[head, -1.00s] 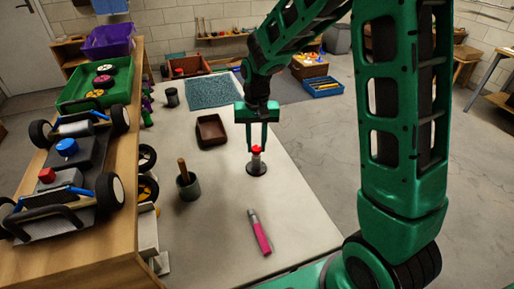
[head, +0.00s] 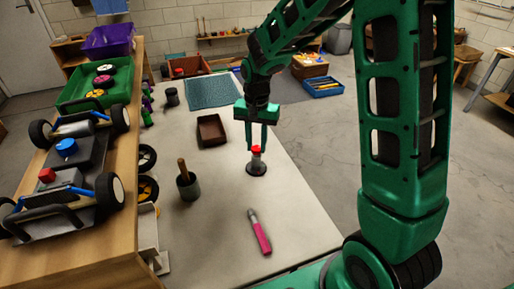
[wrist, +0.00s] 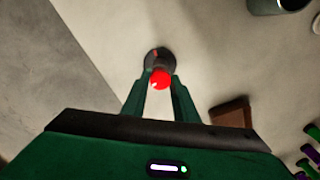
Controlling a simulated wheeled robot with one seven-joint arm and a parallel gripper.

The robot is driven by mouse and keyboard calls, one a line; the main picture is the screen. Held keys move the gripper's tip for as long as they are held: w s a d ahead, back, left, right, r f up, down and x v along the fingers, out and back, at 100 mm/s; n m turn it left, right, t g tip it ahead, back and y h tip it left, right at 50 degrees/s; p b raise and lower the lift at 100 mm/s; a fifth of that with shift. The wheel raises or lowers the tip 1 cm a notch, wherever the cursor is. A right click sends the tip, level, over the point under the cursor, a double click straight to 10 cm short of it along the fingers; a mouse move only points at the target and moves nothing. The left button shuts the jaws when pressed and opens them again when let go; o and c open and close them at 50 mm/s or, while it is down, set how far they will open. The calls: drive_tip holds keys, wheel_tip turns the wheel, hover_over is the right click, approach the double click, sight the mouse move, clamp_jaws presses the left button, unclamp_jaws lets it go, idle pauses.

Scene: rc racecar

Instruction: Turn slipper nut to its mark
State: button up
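A small upright post with a red cap (head: 256,150) stands on a dark round base (head: 256,169) on the pale table. I cannot tell for sure that this is the slipper nut, and no mark is readable. My gripper (head: 257,149) points straight down over it, with one finger on each side of the cap. In the wrist view the red cap (wrist: 160,79) sits between the tips of my gripper (wrist: 160,82). The fingers are apart, with only narrow gaps beside the cap; contact is not clear.
A pink-handled tool (head: 260,232) lies in front on the table (head: 214,228). An RC car (head: 88,150) with a blue knob sits on a wooden shelf. A blue-grey mat (head: 214,92) lies behind.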

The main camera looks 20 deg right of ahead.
sight(256, 148)
drive_tip(key=shift+o, duration=1.1)
drive_tip(key=shift+r, duration=3)
